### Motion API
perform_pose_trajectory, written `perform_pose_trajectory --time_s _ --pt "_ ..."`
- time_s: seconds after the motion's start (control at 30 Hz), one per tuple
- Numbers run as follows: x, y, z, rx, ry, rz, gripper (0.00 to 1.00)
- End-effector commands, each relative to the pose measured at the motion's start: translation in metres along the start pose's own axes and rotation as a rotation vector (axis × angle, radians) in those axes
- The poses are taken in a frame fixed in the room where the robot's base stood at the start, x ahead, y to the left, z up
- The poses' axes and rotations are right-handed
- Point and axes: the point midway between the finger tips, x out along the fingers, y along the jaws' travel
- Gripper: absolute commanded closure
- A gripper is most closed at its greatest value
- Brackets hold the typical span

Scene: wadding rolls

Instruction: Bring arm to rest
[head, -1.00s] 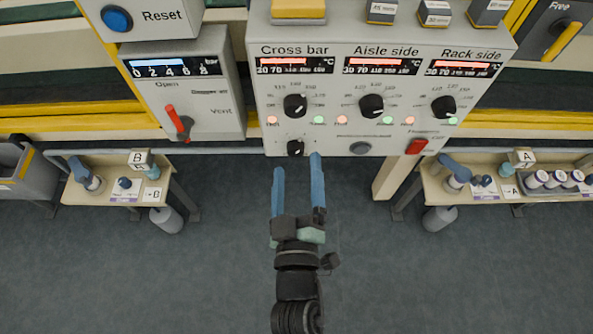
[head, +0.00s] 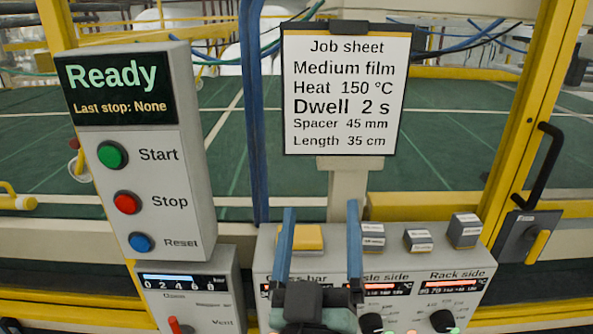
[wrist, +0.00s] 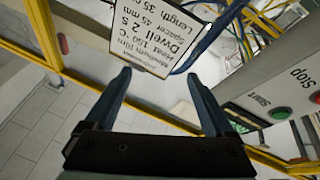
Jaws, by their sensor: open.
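My gripper (head: 320,245) has two blue fingers, spread apart with nothing between them. In the head view it is raised in front of the grey control panel (head: 264,262) and partly covers the Cross bar part of it. In the wrist view the open fingers (wrist: 158,88) point toward the job sheet (wrist: 165,45), with clear space between fingertips and sheet. The job sheet also stands upright in the head view (head: 345,140) and reads Medium film, Heat 150 °C, Dwell 2 s, Spacer 45 mm, Length 35 cm.
A grey box (head: 175,200) with Start, Stop and Reset buttons stands left; its screen reads Ready. Several small blocks (head: 418,240) sit on the panel top. A yellow post (head: 530,100) and a black door handle (head: 543,165) are at right. Green netting lies behind.

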Motion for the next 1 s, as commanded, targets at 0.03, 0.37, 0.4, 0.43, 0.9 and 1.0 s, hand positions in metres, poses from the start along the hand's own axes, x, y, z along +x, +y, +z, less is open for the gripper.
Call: perform_pose_trajectory --time_s 0.03,0.37,0.4,0.43,0.9,1.0 --pt "0.018 0.016 -0.046 0.044 0.054 0.020 0.12" --pt "0.045 0.083 -0.263 0.321 0.336 0.021 0.12" --pt "0.043 0.088 -0.281 0.341 0.362 0.014 0.12" --pt "0.042 0.091 -0.292 0.355 0.377 0.007 0.12" --pt "0.033 0.099 -0.329 0.400 0.434 -0.018 0.12" --pt "0.033 0.099 -0.329 0.400 0.434 -0.018 0.12"
